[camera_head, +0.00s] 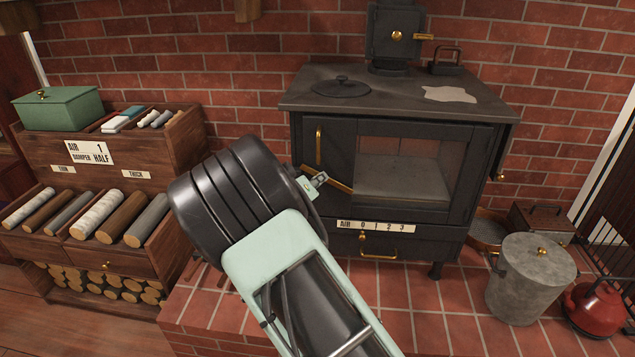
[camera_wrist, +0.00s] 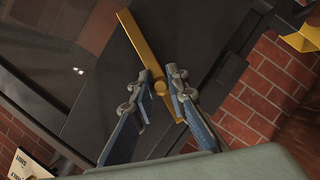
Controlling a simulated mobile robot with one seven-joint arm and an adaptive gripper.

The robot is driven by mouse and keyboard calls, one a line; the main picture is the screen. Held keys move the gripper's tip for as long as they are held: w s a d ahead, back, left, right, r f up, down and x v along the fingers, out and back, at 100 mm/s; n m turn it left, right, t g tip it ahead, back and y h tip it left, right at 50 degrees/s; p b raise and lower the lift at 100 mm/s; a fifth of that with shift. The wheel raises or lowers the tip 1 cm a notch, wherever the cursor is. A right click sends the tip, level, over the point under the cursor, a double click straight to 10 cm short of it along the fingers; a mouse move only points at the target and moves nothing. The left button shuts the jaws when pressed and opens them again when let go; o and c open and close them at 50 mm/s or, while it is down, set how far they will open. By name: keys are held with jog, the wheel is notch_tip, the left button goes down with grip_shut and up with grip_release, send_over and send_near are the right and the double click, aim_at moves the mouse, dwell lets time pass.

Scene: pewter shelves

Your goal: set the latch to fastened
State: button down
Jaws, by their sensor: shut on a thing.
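The latch (camera_head: 341,185) is a slanted brass bar at the left edge of the black stove's glass door. It slopes down to the right in the head view. My gripper (camera_head: 318,180) is at the bar's left part. In the wrist view the two blue-padded fingers of my gripper (camera_wrist: 160,78) lie on either side of the bar near the pivot and its lower part. The exact contact is partly hidden by the fingers. The door (camera_head: 405,172) looks closed.
An upright brass handle (camera_head: 318,147) is just above the latch. A lower brass handle (camera_head: 380,256) and an AIR scale (camera_head: 376,226) sit below the door. A wood rack (camera_head: 165,178) stands left; a metal bucket (camera_head: 530,280) and red kettle (camera_head: 596,308) stand right.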

jog(key=f+n+b, duration=0.1)
jog(key=f+b, duration=0.1)
jog(key=b, duration=0.1)
jog(key=a+f+n+h+b, duration=0.1)
jog(key=f+n+b, duration=0.1)
jog(key=b, duration=0.1)
jog(key=shift+a+t+h, duration=0.1)
jog(key=shift+t+h, duration=0.2)
jog(key=shift+t, duration=0.1)
jog(key=shift+f+n+b, duration=0.4)
jog(key=shift+n+b, duration=0.3)
jog(key=shift+b, duration=0.3)
jog(key=shift+t+h, duration=0.3)
jog(key=c, duration=1.9)
grip_release()
jog(key=v, duration=1.2)
jog(key=shift+r, duration=0.1)
